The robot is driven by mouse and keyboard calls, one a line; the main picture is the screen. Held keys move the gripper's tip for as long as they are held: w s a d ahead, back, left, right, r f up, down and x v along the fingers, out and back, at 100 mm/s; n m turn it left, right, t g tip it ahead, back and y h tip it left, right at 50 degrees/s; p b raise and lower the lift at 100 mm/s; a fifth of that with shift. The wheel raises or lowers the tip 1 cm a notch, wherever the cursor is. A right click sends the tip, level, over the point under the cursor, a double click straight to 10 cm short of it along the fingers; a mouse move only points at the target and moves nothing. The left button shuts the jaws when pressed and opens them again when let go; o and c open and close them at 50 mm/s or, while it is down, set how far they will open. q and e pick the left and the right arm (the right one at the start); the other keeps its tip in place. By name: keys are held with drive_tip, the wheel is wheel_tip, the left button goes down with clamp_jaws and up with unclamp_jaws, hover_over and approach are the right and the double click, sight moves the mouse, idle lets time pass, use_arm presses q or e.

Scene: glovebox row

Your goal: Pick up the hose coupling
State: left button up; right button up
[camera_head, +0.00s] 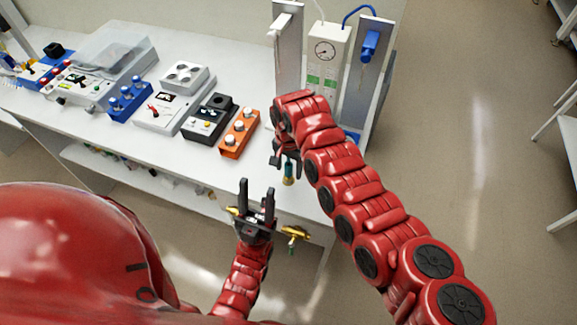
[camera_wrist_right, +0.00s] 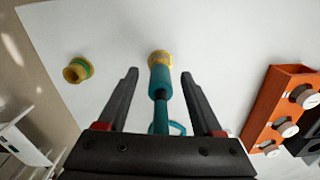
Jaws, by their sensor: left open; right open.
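A teal cylinder with a yellow end (camera_wrist_right: 160,78), which looks like the hose coupling, lies between the fingers of my right gripper (camera_wrist_right: 160,98) in the right wrist view. Contact with the fingers cannot be made out. My left gripper (camera_head: 257,205) is open and empty before the bench's front edge, fingers upward.
A yellow and green ring-shaped fitting (camera_wrist_right: 78,70) sits on the white bench (camera_head: 175,150). An orange box with knobs (camera_head: 239,133) stands left of my right gripper, with several instruments beyond. A gauge unit (camera_head: 325,55) stands behind. A brass valve (camera_head: 294,232) is near the front edge.

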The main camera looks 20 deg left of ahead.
clamp_jaws()
drive_tip(key=shift+w+r, duration=0.15)
idle(0.5)
